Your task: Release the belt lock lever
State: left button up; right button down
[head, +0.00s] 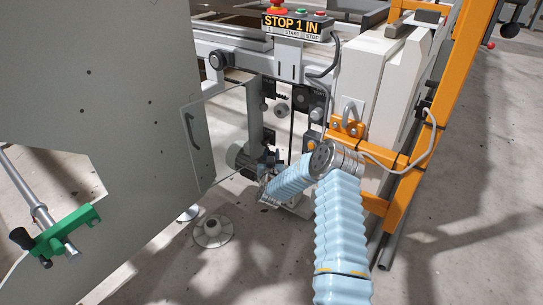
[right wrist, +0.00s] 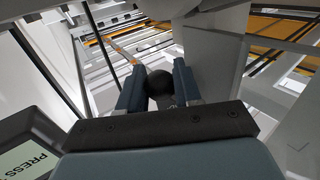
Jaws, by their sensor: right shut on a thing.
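The belt lock lever shows in the right wrist view as a round black knob (right wrist: 160,82) between the two blue-grey fingers of my right gripper (right wrist: 157,88). The fingers are shut on the knob, one on each side. The rest of the lever is hidden behind the gripper. In the head view my right gripper (head: 268,163) is at the end of the pale blue sleeved arm, low inside the machine frame beside a motor; the lever cannot be made out there. My left gripper is not in view.
An open clear door (head: 196,148) with a dark handle stands left of the gripper. A large grey panel (head: 115,90) fills the left. Orange frame bars (head: 410,165) and a white housing (head: 365,85) stand at right. A control box (head: 297,27) sits above.

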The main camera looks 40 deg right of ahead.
jog(key=shift+s+r+n+g+y+p, duration=0.35)
jog(key=shift+r+n+p, duration=0.3)
jog(key=shift+p, duration=0.6)
jog(key=shift+s+d+r+n+g+y+p, duration=0.1)
jog(key=shift+s+r+n+g+y+p, duration=0.15)
jog(key=shift+r+n+g+p, duration=1.05)
jog(key=shift+s+d+f+n+g+y+p, duration=0.1)
jog(key=shift+s+f+n+g+p, duration=0.5)
jog(key=shift+p, duration=1.75)
jog(key=shift+w+d+r+n+g+y+p, duration=0.1)
jog(key=shift+r+n+g+y+p, duration=0.1)
jog(key=shift+r+n+g+p, duration=1.2)
jog(key=shift+f+t+p, duration=0.4)
jog(key=shift+f+t, duration=0.15)
jog(key=c, duration=0.8)
grip_release()
jog(key=shift+m, duration=0.25)
